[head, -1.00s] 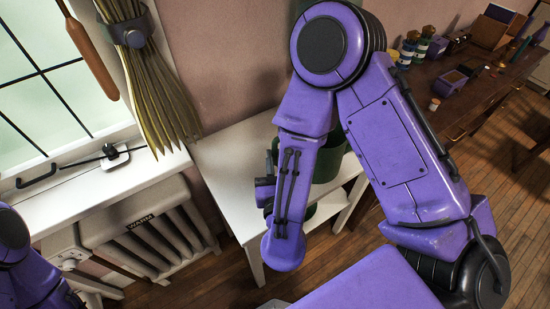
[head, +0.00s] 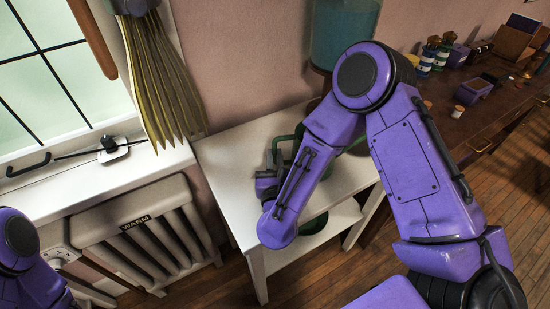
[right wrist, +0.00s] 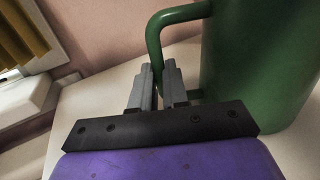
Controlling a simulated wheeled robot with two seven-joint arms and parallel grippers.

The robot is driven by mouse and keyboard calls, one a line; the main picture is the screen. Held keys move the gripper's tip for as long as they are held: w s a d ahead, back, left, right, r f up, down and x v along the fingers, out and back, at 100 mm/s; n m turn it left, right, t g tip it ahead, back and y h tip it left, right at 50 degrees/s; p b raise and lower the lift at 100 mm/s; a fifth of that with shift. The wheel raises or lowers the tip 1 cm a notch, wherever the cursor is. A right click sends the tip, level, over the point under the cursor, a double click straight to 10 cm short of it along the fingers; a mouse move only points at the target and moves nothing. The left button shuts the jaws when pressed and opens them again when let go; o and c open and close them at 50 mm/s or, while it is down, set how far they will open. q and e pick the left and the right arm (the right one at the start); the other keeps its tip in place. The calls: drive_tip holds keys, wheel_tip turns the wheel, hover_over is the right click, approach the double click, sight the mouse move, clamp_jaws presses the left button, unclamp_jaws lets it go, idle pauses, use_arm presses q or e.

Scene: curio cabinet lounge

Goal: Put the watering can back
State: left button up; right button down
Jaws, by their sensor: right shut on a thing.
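The green watering can (right wrist: 262,65) fills the right side of the right wrist view, with its curved handle (right wrist: 160,40) on the left. My right gripper (right wrist: 159,76) is shut on the lower part of that handle. In the head view my right gripper (head: 272,160) is over the white side table (head: 232,160), and part of the green handle (head: 288,141) shows beside it. My arm hides most of the can there. The can looks upright at the tabletop; I cannot tell if it touches. Only part of my left arm shows; its gripper is out of view.
A radiator (head: 140,235) and white windowsill (head: 100,175) are left of the table. A teal container (head: 343,32) is behind my arm. A cluttered wooden desk (head: 440,112) is at right. The table's left part is clear.

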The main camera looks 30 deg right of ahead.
drive_tip(key=c, duration=1.1)
unclamp_jaws()
drive_tip(key=shift+s, duration=0.1)
drive_tip(key=b+v, duration=0.3)
drive_tip(key=v, duration=0.8)
drive_tip(key=shift+a, duration=0.15)
drive_tip(key=shift+s+a+r, duration=0.1)
drive_tip(key=shift+s+r, duration=0.05)
drive_tip(key=shift+s, duration=0.35)
